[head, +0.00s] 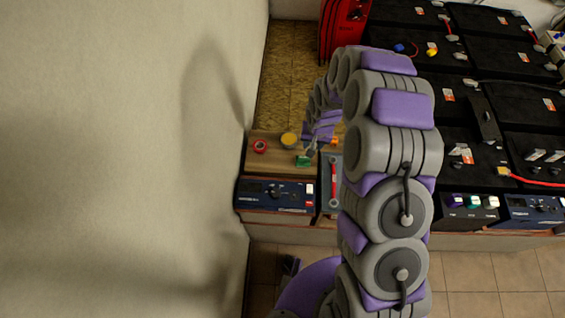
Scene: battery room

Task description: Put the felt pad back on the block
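My arm rises in the middle of the head view and curves over to the bench at the back. My gripper (312,149) is small and far off, above the right end of a wooden board. Its fingers are too small to tell open from shut. A small green piece (303,161) lies on the board just below and left of the gripper tip; I cannot tell whether they touch. I cannot make out for sure which thing is the felt pad or which is the block. My arm hides part of the bench.
On the wooden board (268,168) are a red ring (260,146) and a yellow round item (289,139). A blue instrument box (275,194) sits in front. A grey tray with a red tool (334,185) is to the right. Black batteries (515,95) fill the right; a wall (110,150) bounds the left.

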